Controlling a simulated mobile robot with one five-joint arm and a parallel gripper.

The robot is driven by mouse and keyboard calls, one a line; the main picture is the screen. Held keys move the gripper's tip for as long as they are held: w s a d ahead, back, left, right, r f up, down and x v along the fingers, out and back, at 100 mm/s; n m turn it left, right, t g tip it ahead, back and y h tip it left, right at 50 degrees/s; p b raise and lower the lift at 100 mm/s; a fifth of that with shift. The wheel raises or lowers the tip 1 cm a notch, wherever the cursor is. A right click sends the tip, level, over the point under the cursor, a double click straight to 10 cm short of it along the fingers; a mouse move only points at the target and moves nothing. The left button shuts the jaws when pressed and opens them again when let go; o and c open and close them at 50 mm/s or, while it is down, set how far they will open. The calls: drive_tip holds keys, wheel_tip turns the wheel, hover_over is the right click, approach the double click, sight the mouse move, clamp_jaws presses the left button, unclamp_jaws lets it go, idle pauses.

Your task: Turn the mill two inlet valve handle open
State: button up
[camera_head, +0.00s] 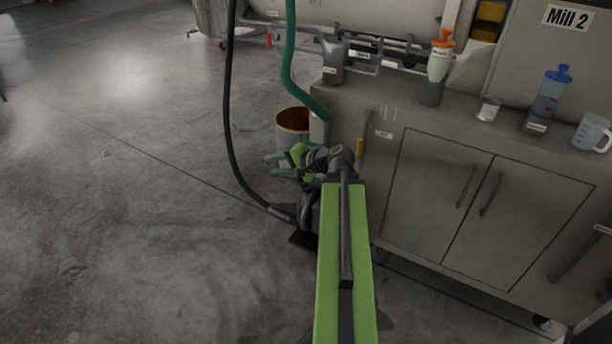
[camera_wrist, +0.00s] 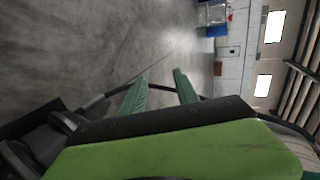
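The "Mill 2" sign (camera_head: 567,17) is on the grey cabinet at the upper right of the head view. A small yellow handle (camera_head: 360,148) sits on a pipe at the cabinet's left end, beside a small label (camera_head: 383,134). I cannot tell whether this is the inlet valve handle. My gripper (camera_head: 274,165) is left of it, pointing left, away from the cabinet. Its two green fingers are apart with nothing between them, as the wrist view (camera_wrist: 160,80) also shows. No valve handle can be made out in the wrist view.
A green hose (camera_head: 290,60) and a black hose (camera_head: 228,110) hang close to my gripper. A bucket (camera_head: 293,121) with rust-brown contents stands just behind it. The floor at left is clear.

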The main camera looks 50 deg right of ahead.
drive_tip(key=s+d+f+m+t+h+b, duration=0.35)
drive_tip(key=s+d+b, duration=0.25)
drive_tip(key=d, duration=0.6)
drive_tip(key=m+t+h+b, duration=0.1)
drive_tip(key=m+h+b, duration=0.1)
drive_tip(key=m+h, duration=0.15)
approach(310, 145)
drive_tip(key=shift+y, duration=0.6)
drive_tip(key=w, duration=0.3)
drive_tip(key=w+d, duration=0.1)
drive_tip(key=w, duration=0.3)
drive_tip(key=w+d+b, duration=0.1)
drive_tip(key=w, duration=0.3)
drive_tip(key=shift+w+d+f, duration=0.15)
drive_tip(key=shift+d+f, duration=0.1)
drive_tip(key=shift+f, duration=0.15)
clamp_jaws()
